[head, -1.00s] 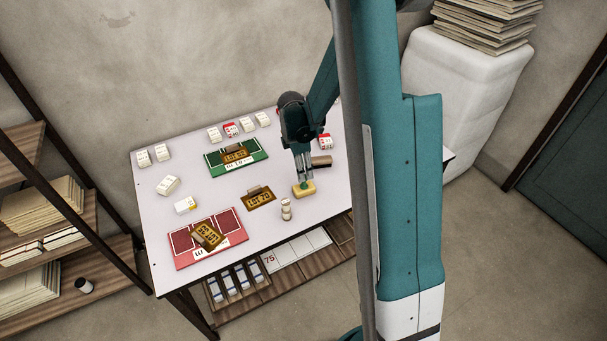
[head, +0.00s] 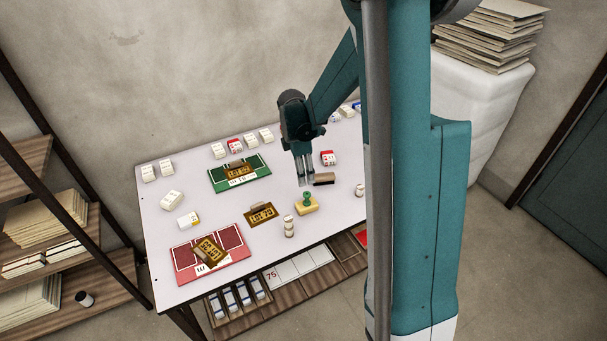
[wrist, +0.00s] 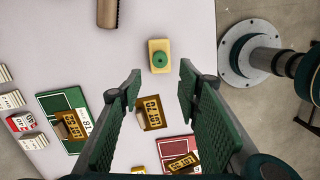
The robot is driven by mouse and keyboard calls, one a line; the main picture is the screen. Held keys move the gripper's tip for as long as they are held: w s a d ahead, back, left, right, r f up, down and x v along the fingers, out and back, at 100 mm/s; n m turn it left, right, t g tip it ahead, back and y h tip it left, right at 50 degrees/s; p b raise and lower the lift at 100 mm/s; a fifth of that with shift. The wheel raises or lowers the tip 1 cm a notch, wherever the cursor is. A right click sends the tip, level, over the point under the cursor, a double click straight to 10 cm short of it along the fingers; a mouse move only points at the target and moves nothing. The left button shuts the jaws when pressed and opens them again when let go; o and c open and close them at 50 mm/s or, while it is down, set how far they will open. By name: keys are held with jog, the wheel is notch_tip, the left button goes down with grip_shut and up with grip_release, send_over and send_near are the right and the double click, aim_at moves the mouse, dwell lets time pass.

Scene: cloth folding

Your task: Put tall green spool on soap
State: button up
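The green spool (head: 307,196) stands on the yellow soap (head: 306,207) near the front right part of the white table. In the wrist view the spool (wrist: 160,61) appears from above as a green ring over the lower part of the yellow soap (wrist: 159,42).
A dark brown brush-like block (head: 324,179) lies just right of my gripper. A brown numbered plate (head: 261,213) and a pale stacked piece (head: 289,226) are left of the soap. Green (head: 256,186) and red (head: 228,273) boards lie farther left.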

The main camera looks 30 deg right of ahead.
jog(key=shift+r, duration=0.1)
dwell(0.3)
jog(key=s+a+r+m+t, duration=0.2)
jog(key=s+a+r+m, duration=0.3)
jog(key=r, duration=0.3)
jog(key=s+a+r+m+t, duration=0.1)
jog(key=s+a+r+m, duration=0.1)
jog(key=s+a+r, duration=0.55)
jog(key=s+a+r+m+t, duration=0.2)
jog(key=s+r+m, duration=0.1)
jog(key=s, duration=0.4)
jog(key=s+a+r+m+t+y, duration=0.1)
jog(key=s+a+r+m+t, duration=0.1)
jog(key=s+m, duration=0.3)
jog(key=shift+s+a+r+m, duration=0.4)
jog(key=shift+s+a+r, duration=0.25)
jog(key=shift+s, duration=0.85)
jog(key=shift+d, duration=0.1)
